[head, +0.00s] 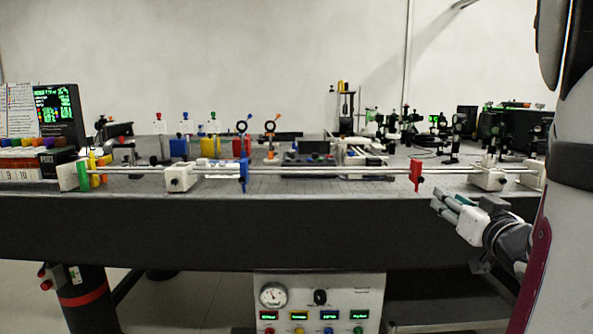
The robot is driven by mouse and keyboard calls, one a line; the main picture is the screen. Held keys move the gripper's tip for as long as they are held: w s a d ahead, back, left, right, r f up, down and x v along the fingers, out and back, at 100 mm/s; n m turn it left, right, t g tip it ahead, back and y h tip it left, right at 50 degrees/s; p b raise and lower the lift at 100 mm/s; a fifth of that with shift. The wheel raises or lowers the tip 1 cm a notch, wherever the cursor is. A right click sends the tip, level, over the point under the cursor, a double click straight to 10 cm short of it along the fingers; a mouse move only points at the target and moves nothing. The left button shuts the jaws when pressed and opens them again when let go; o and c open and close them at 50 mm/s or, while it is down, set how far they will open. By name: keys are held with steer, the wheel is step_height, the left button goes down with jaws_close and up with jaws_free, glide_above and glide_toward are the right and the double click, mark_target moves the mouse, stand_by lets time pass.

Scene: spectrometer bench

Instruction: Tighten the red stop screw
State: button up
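A red stop (416,174) sits on the long rail along the bench's front, right of centre. A small dark knob at its right side appears to be its screw, but it is too small to make out how tight it is. My gripper (437,199) is in front of the bench edge, below and slightly right of the red stop. Its fingers point left, look apart with a gap between them, and hold nothing. It is not touching the stop.
The rail (330,172) also carries a blue stop (243,172) and white blocks (180,178) and (488,180). Optics crowd the bench behind it. A gauge panel (320,299) stands below the bench front. The rail between the blue and red stops is clear.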

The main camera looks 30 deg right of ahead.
mark_target(421, 180)
steer(key=shift+w+d+r+p, duration=0.15)
steer(key=shift+w+d+p, duration=0.3)
steer(key=shift+p, duration=1.65)
steer(key=p, duration=0.4)
steer(key=shift+w, duration=0.3)
steer(key=b+x, duration=0.2)
steer(key=x, duration=0.9)
steer(key=shift+d, duration=0.2)
jaws_close()
